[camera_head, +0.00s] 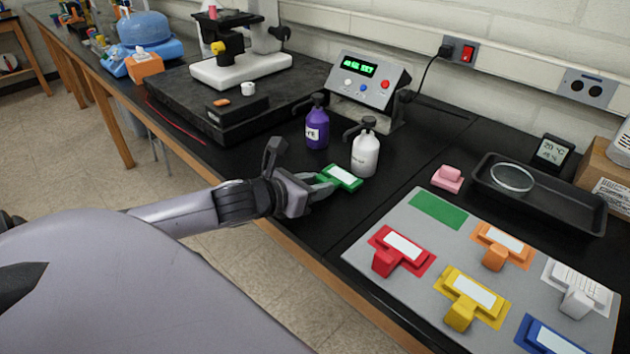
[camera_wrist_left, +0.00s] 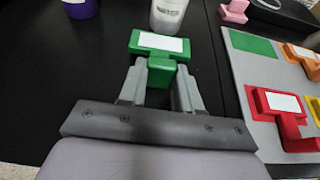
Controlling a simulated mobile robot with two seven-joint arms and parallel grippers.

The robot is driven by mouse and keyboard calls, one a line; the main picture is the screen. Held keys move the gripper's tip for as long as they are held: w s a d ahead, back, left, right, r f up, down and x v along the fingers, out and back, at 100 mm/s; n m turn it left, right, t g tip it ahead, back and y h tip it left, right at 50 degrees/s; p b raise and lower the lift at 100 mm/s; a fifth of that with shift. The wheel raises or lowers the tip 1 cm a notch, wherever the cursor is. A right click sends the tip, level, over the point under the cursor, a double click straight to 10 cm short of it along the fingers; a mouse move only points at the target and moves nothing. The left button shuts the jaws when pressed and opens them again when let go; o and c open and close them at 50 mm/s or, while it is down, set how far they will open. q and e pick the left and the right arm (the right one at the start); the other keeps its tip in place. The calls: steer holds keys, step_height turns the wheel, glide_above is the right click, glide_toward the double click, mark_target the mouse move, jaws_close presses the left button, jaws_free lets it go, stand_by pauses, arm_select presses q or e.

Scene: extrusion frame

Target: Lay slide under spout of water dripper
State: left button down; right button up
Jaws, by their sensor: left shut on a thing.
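My left gripper (camera_head: 322,184) is shut on the handle of a green slide (camera_head: 342,177) with a white top patch. In the left wrist view, the gripper (camera_wrist_left: 159,76) has a finger on each side of the green handle, and the slide (camera_wrist_left: 160,43) extends ahead of it. A white bottle (camera_head: 365,155) with a dark spout head stands just behind the slide. Its lower part shows in the left wrist view (camera_wrist_left: 168,14). A purple bottle (camera_head: 317,128) with a similar head stands to its left. The labels are too small to read surely. My right gripper is not in view.
A grey board (camera_head: 385,220) holds red, orange, yellow, white and blue slides, with an empty green patch (camera_head: 438,209). A control box (camera_head: 368,85) stands behind the bottles. A microscope (camera_head: 240,62) is at back left. A black tray (camera_head: 560,205) is at right.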

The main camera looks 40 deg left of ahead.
arm_select(q)
steer(key=shift+f+b, duration=0.4)
steer(key=shift+f, duration=0.25)
steer(key=c, duration=0.7)
jaws_free()
steer(key=shift+s, duration=0.15)
steer(key=shift+v, duration=3.4)
steer(key=shift+r, duration=0.2)
steer(key=shift+s, duration=0.1)
